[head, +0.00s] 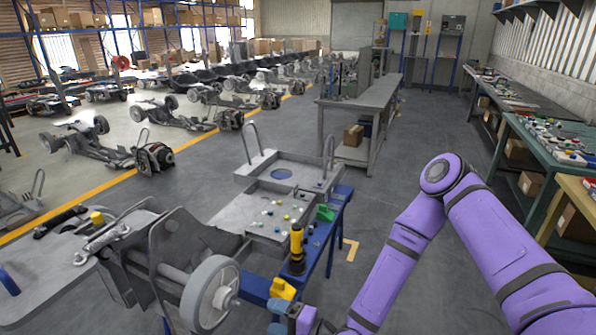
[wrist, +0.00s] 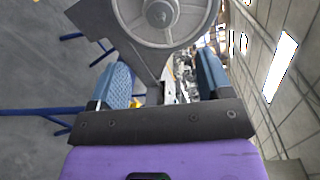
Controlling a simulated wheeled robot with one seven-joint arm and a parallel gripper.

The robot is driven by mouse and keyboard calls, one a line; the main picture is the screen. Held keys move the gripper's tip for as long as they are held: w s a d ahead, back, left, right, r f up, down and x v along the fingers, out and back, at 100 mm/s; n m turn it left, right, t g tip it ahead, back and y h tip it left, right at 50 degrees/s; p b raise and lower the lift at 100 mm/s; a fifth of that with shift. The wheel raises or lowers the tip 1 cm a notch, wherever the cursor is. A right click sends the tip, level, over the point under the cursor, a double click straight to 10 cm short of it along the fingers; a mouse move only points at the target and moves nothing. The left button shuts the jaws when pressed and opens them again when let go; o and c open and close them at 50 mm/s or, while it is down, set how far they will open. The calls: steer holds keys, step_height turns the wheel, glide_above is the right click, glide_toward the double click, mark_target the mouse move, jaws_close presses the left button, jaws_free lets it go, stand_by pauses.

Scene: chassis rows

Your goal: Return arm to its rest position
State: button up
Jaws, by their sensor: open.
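My purple arm (head: 420,225) comes in from the right of the head view, bends at a raised elbow and runs down to the bottom edge. My gripper (head: 278,317) is low in the head view, just right of a grey wheel (head: 212,292) on a chassis frame. In the wrist view my gripper (wrist: 164,82) has two blue padded fingers set wide apart. No object is held between them. The same wheel (wrist: 162,18) shows beyond the fingertips, apart from them as far as I can tell.
A blue-framed bench (head: 325,240) with a grey tray (head: 240,215) stands close by. A yellow-and-black tool (head: 297,250) and a yellow block (head: 283,289) are near my gripper. A green workbench (head: 545,145) lines the right side. Open floor (head: 400,160) lies between the benches.

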steer(key=w+d+r+n+g+h, duration=0.2)
steer(key=w+d+r+n+h, duration=0.6)
steer(key=d, duration=0.3)
steer(key=w+d+r+t+h, duration=0.2)
steer(key=d+r+h, duration=0.3)
steer(key=d+r, duration=0.9)
steer(key=s+d+r+h, duration=0.2)
steer(key=s+d+r, duration=0.25)
steer(key=r, duration=0.35)
steer(key=s+d+r+h, duration=0.2)
steer(key=s+d+r, duration=0.25)
steer(key=r, duration=0.25)
steer(key=s+d+r, duration=0.1)
steer(key=s+r, duration=0.2)
steer(key=s, duration=0.5)
steer(key=s+d+r+m+g, duration=0.1)
steer(key=s+r, duration=0.3)
steer(key=s, duration=0.4)
steer(key=shift+s+d+r+y, duration=0.2)
steer(key=shift+s+y, duration=0.15)
steer(key=shift+y, duration=0.05)
steer(key=shift+w, duration=0.15)
